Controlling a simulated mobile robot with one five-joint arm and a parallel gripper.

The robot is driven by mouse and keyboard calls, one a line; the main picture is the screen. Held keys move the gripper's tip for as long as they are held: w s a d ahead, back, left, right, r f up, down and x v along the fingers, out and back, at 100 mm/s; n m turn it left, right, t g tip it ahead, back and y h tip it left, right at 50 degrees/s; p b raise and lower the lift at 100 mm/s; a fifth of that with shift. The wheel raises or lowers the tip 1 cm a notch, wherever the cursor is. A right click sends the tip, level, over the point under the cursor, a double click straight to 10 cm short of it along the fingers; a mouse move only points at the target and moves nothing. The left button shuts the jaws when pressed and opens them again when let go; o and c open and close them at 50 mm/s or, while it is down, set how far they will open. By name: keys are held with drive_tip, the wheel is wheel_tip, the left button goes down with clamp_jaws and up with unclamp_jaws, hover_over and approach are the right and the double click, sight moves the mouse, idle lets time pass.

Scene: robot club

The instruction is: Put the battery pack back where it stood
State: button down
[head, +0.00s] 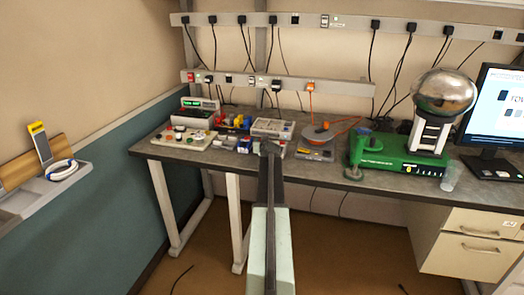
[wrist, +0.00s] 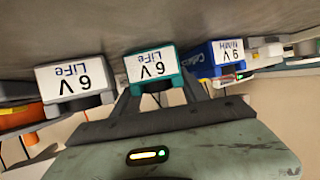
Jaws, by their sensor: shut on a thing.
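A teal battery pack (wrist: 150,66) with a white "6 V LiFe" label is between the fingers of my gripper (wrist: 163,92), which is shut on it. The wrist view is upside down, with the bench surface at the top. I cannot tell whether the pack touches the bench. A grey "6 V LiFe" pack (wrist: 72,82) is on its left and a blue "9 V NiMH" pack (wrist: 220,56) on its right, both apart from it. In the head view my gripper (head: 270,148) is over the front of the bench and mostly hides the held pack.
The grey bench (head: 340,176) holds a board with buttons (head: 190,138) at left, an orange cable reel (head: 320,131), a green device (head: 375,152) with a metal dome (head: 444,92), a clear cup (head: 450,178) and a monitor (head: 498,115). Bare bench shows along the front edge.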

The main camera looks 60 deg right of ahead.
drive_tip(key=shift+r, duration=0.1)
drive_tip(key=shift+f, duration=0.3)
drive_tip(key=c, duration=0.9)
unclamp_jaws()
drive_tip(key=shift+s+r, duration=0.1)
drive_tip(key=shift+r, duration=0.2)
drive_tip(key=p+v, duration=0.4)
drive_tip(key=v, duration=0.7)
drive_tip(key=shift+r+p, duration=0.15)
drive_tip(key=shift+p, duration=0.15)
drive_tip(key=shift+s+a+r, duration=0.15)
drive_tip(key=shift+s+a, duration=0.1)
drive_tip(key=shift+a, duration=0.15)
